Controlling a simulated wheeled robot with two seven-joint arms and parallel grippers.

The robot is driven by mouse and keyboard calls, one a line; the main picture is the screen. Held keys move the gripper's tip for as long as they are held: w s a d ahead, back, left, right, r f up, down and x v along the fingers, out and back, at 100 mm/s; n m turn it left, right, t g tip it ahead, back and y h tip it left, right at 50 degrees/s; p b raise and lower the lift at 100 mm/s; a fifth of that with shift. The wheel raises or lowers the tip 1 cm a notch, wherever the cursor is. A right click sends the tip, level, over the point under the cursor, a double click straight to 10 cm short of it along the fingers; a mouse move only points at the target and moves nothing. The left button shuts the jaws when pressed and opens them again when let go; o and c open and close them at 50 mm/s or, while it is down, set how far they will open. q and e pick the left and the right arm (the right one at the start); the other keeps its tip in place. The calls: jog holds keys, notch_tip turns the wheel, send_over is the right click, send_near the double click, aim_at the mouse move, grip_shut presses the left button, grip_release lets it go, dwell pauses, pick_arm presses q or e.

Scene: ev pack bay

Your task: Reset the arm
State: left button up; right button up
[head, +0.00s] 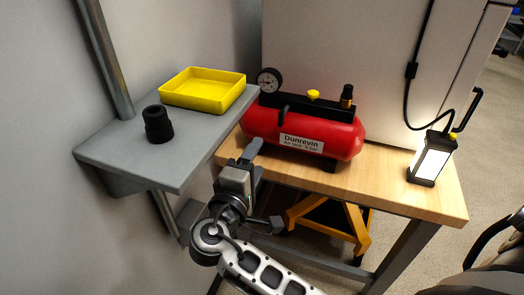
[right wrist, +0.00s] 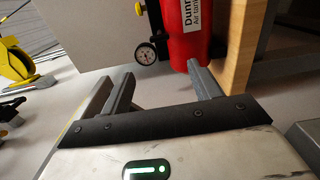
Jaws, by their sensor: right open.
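My right arm comes up from the bottom of the head view. Its gripper (head: 254,150) is in front of the left end of the red air compressor (head: 270,125), between the grey shelf and the wooden bench. In the right wrist view the two fingers of the right gripper (right wrist: 158,78) stand apart with nothing between them. The compressor also shows there beyond the fingers (right wrist: 185,30), with its gauge (right wrist: 146,54). Whether the fingers touch anything cannot be told. My left gripper is not in view.
A grey shelf (head: 105,150) holds a yellow tray (head: 205,100) and a black socket (head: 157,125). The wooden bench (head: 395,195) carries the compressor and a lit lamp (head: 431,160). A yellow stand (head: 310,215) is beneath the bench. The bench front between compressor and lamp is clear.

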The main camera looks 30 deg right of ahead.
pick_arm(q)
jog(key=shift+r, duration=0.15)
pick_arm(e)
jog(key=shift+s+a, duration=0.15)
jog(key=shift+a, duration=0.05)
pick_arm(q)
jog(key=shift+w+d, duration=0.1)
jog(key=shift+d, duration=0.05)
pick_arm(e)
jog(key=s+a+f+n+g+y+p, duration=0.1)
jog(key=s+f+y+p, duration=0.3)
jog(key=f+y, duration=0.6)
pick_arm(q)
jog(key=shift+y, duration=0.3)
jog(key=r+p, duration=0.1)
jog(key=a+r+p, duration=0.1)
jog(key=p, duration=0.1)
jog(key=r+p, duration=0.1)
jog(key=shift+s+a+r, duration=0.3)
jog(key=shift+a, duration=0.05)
pick_arm(e)
jog(key=s+a+f+m+y, duration=0.2)
jog(key=s+m+y, duration=0.1)
jog(key=s, duration=0.3)
jog(key=s+a+f+m+y, duration=0.2)
jog(key=s+m+y, duration=0.1)
jog(key=s+m, duration=0.1)
jog(key=shift+s+a+f+g, duration=0.15)
jog(key=shift+s+f+g, duration=0.25)
jog(key=shift+s, duration=0.5)
